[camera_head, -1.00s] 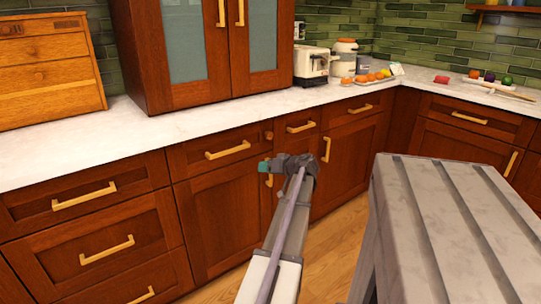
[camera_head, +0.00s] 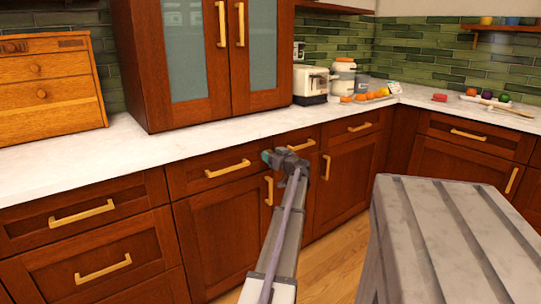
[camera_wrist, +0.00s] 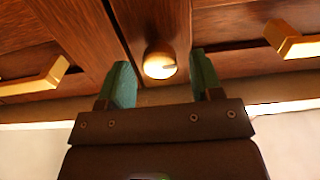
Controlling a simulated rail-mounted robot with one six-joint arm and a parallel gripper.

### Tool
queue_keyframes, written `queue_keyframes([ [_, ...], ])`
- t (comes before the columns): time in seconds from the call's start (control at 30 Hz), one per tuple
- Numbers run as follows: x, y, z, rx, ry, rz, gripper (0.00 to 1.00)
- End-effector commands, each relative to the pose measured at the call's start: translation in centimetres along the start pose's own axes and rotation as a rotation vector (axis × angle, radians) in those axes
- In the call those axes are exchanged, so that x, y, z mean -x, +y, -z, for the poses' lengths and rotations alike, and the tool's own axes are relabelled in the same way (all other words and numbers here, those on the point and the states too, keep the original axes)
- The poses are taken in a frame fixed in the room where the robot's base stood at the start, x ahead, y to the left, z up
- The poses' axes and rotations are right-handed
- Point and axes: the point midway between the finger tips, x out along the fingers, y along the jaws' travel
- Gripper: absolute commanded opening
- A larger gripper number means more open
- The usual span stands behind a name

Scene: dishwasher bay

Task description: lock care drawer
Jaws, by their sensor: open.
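In the head view my gripper (camera_head: 268,157) is at the cabinet front and hides the knob. To its left is a drawer with a brass bar handle (camera_head: 228,168); to its right is a narrow drawer (camera_head: 304,143), partly covered by my gripper. Both look closed. I cannot tell which is the care drawer.
A white countertop (camera_head: 150,150) runs above the drawers. Door handles (camera_head: 268,190) stick out below my gripper. A grey ribbed table (camera_head: 440,240) stands at the right front, with wooden floor (camera_head: 325,265) between it and the cabinets.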

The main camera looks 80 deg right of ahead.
Motion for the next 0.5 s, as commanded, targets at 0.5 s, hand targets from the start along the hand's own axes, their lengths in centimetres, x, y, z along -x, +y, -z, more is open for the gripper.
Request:
queue_keyframes([
  [0.5,-1.14,-0.03,-0.01,0.0,0.0,0.0,0.44],
])
